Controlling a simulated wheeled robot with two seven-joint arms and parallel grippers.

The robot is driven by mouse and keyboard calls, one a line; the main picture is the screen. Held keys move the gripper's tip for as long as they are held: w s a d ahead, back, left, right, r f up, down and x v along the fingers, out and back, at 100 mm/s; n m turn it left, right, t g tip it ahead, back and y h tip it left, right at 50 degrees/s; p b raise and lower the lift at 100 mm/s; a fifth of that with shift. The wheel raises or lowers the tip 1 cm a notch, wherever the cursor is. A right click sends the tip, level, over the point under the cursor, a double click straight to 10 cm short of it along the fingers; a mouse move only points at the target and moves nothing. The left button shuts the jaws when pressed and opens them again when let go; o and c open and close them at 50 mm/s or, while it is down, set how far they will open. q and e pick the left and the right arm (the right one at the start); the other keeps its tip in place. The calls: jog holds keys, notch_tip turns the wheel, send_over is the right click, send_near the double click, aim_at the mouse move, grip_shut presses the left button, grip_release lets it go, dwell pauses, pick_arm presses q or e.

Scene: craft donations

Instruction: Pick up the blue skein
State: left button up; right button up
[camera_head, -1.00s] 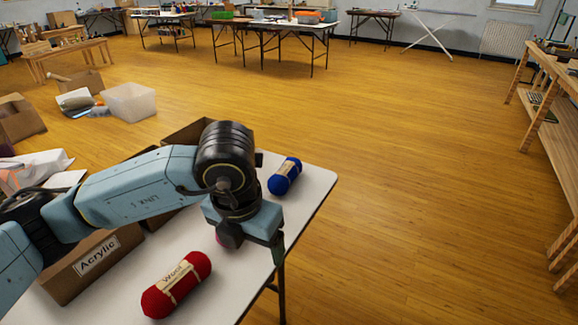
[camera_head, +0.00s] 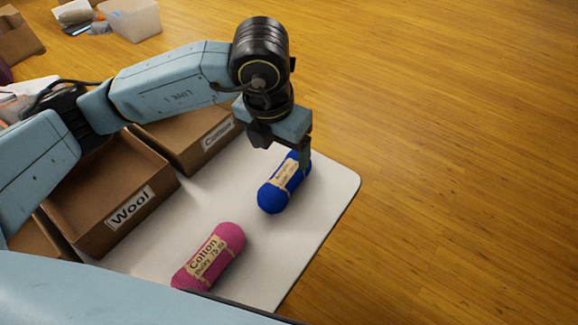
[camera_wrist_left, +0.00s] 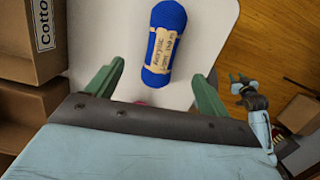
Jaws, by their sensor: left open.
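The blue skein (camera_head: 272,195) lies on the white table near its far right corner, with a paper label around its middle. In the left wrist view the blue skein (camera_wrist_left: 168,20) lies ahead between the two green fingers, and its label seems to read Acrylic. My left gripper (camera_head: 284,152) is open and empty, over the far end of the skein, its fingers (camera_wrist_left: 157,85) spread on either side. I cannot tell its exact height above the table. Part of my right arm, apparently with its gripper (camera_wrist_left: 245,93), shows small at the right of the wrist view; its jaws are unclear.
A pink skein (camera_head: 228,238) labelled Cotton lies nearer on the white table (camera_head: 325,195). Open cardboard boxes labelled Wool (camera_head: 110,222) and Cotton (camera_head: 205,150) stand along the left. The table's right edge borders open wooden floor. A translucent bin (camera_head: 130,20) stands on the floor behind.

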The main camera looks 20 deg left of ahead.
aim_at(284, 174)
pick_arm(q)
notch_tip(284, 174, down, 5)
jog(key=shift+w+d+f+b, duration=0.1)
jog(key=shift+b, duration=0.4)
jog(key=shift+w+f, duration=0.15)
jog(key=shift+f, duration=0.3)
jog(key=f, duration=0.1)
jog(key=f+b, duration=0.1)
jog(key=f, duration=0.2)
jog(key=shift+w+d, duration=0.25)
jog(key=shift+w+f+b, duration=0.1)
jog(key=shift+f+b, duration=0.25)
jog(key=shift+f, duration=0.2)
pick_arm(e)
jog(key=w+a+r, duration=0.3)
jog(key=r, duration=0.3)
jog(key=shift+w+r+t, duration=0.15)
jog(key=shift+w+t, duration=0.05)
jog(key=shift+t, duration=0.1)
pick_arm(q)
jog(key=shift+c, duration=0.4)
jog(key=c, duration=1)
